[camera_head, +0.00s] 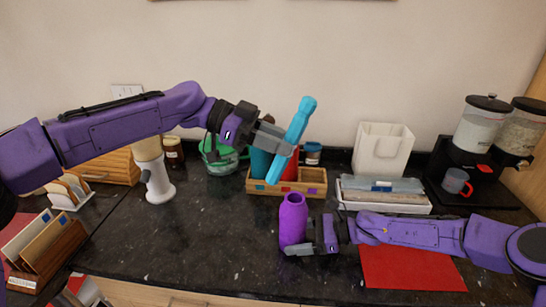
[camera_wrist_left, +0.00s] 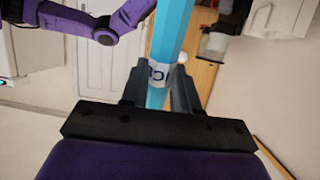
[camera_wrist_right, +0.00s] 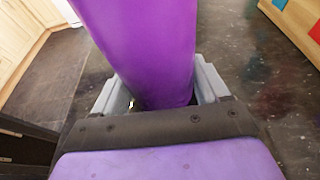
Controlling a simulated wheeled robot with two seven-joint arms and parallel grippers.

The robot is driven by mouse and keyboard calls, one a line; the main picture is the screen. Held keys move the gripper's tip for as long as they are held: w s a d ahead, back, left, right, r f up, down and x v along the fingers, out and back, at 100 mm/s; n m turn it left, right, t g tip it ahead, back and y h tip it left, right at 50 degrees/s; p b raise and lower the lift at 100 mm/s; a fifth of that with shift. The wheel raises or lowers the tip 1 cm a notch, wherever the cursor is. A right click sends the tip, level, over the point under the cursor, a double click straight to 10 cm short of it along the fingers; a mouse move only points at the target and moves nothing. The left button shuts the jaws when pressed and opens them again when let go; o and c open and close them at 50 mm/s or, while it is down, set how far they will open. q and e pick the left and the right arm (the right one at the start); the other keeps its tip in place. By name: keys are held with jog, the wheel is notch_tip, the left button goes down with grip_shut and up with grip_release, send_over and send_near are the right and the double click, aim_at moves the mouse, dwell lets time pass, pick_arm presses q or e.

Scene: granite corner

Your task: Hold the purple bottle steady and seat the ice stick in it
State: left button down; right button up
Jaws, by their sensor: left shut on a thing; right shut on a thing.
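The purple bottle (camera_head: 293,219) stands upright near the front of the dark counter. My right gripper (camera_head: 300,249) is shut on its lower part; in the right wrist view the bottle (camera_wrist_right: 145,45) rises between the fingers. The ice stick is a light blue rod (camera_head: 292,139) with a knobbed upper end. My left gripper (camera_head: 279,141) is shut on it and holds it tilted, its top leaning right, above and apart from the bottle. The stick's lower end is left of the bottle's mouth. In the left wrist view the stick (camera_wrist_left: 170,45) with a pale label runs between the fingers.
A wooden caddy (camera_head: 262,188) with compartments stands just behind the bottle. A white tray (camera_head: 398,208), a white bin (camera_head: 382,150) and a black dispenser stand at the right. A red mat (camera_head: 410,269) lies under my right arm.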

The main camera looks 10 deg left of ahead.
pick_arm(q)
jog(key=d+r+h, duration=0.1)
jog(key=w+d+h, duration=0.1)
jog(key=h, duration=0.1)
jog(key=shift+d+r, duration=0.1)
jog(key=shift+r, duration=0.25)
jog(key=shift+r+h, duration=0.1)
jog(key=shift+h, duration=0.4)
jog(key=shift+f, duration=0.4)
send_over(286, 197)
jog(key=shift+f, duration=2.5)
jog(key=shift+f, duration=5.2)
